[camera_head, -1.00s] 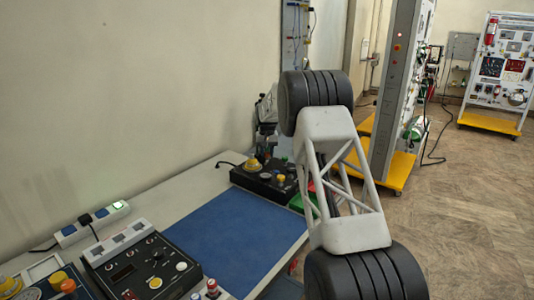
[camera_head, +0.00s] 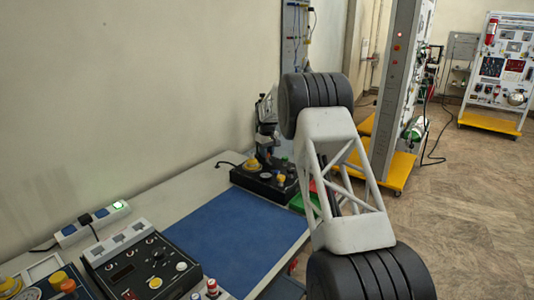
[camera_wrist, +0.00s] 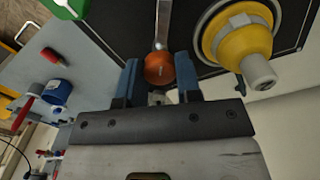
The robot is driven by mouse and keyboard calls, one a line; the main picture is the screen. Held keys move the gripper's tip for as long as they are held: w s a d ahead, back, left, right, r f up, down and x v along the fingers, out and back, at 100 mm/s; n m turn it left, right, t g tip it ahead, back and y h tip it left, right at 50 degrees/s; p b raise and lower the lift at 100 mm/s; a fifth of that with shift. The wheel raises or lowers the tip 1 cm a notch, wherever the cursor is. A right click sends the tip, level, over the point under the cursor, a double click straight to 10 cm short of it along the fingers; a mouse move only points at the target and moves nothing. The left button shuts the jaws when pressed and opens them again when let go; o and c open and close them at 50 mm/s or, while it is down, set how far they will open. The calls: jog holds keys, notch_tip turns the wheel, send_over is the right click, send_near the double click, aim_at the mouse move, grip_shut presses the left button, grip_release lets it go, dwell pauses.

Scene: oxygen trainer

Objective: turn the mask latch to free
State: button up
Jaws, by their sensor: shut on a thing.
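An orange round knob (camera_wrist: 159,70) sits at the end of a metal latch lever (camera_wrist: 161,24) in the wrist view. The lever lies on a black panel (camera_wrist: 118,28), which also shows as a black box (camera_head: 262,183) at the far end of the bench in the head view. My gripper (camera_wrist: 159,64) has its two blue fingers on either side of the knob and is shut on it. A yellow mask-like fitting (camera_wrist: 220,42) with a pale cap stands right of the knob. In the head view my arm hides part of the bench, and the latch is too small to make out.
A blue mat (camera_head: 225,235) lies clear in front of the black box. A control box (camera_head: 145,268) and a power strip (camera_head: 92,222) are nearer on the bench. A green tray (camera_head: 304,201) is right of the black box. The wall runs close on the left.

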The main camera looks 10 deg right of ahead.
jog(key=o, duration=0.9)
jog(key=shift+r, duration=0.1)
jog(key=shift+r, duration=3.85)
